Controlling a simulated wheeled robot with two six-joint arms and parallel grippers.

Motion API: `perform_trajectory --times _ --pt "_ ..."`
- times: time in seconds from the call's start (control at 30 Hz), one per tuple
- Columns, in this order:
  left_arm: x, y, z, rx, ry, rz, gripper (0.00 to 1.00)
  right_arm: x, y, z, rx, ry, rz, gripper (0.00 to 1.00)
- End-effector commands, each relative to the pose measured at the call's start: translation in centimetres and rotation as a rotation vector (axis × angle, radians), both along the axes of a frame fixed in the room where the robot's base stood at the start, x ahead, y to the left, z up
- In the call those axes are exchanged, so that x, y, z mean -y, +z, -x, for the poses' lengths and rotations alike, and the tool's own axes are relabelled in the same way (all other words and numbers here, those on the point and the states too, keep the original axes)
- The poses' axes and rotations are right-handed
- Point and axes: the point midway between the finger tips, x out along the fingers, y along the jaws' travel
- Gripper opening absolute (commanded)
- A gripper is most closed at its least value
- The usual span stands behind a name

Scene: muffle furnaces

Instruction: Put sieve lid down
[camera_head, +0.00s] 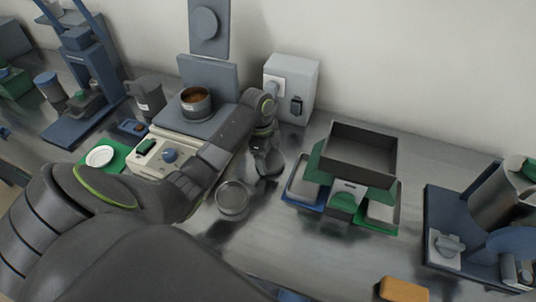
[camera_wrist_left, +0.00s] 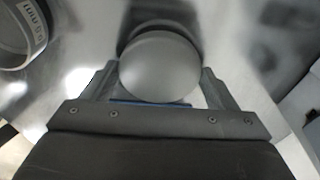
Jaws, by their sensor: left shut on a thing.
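My left gripper (camera_head: 263,146) reaches over the bench between the shaker and the trays. It is shut on a round grey metal sieve lid (camera_head: 271,164). In the left wrist view the lid (camera_wrist_left: 160,65) sits between the two fingers. A dark round shadow or reflection shows just behind it; I cannot tell whether the lid touches the bench. An open round metal pan (camera_head: 233,200) rests on the bench, left of and nearer than the lid. A sieve (camera_head: 196,103) with brown contents stands on the shaker (camera_head: 210,122). My right gripper is out of view.
A dark box (camera_head: 360,152) on a stand with blue and green trays (camera_head: 382,214) is to the right. A white control box (camera_head: 292,86) stands behind the lid. A blue machine (camera_head: 462,230) is far right. An orange block (camera_head: 404,290) lies in front.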

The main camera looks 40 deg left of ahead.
Motion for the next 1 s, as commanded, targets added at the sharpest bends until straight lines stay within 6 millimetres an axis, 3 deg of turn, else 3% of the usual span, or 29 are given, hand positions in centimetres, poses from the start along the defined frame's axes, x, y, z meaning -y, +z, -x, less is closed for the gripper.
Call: perform_trajectory --times 0.07,0.1,0.23,0.47,0.63,0.9,1.0 --pt "0.0 -0.2 0.0 0.0 0.0 0.0 0.57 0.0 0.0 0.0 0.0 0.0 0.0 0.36" --pt "0.0 -0.3 0.0 0.0 0.0 0.0 0.83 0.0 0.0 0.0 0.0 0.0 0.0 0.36" --pt "0.0 -0.2 0.0 0.0 0.0 0.0 1.0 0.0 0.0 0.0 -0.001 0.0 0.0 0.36" --pt "0.0 -0.1 0.0 0.0 0.0 0.0 1.0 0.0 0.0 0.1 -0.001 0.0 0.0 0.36" --pt "-0.3 1.3 -0.1 0.004 0.001 -0.003 1.0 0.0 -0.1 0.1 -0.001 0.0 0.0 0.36" --pt "-1.2 7.3 0.1 0.007 -0.001 -0.004 1.0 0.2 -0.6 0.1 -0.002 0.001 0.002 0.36" --pt "-1.5 10.0 0.3 0.002 0.001 -0.001 1.0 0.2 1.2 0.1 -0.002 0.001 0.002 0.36"
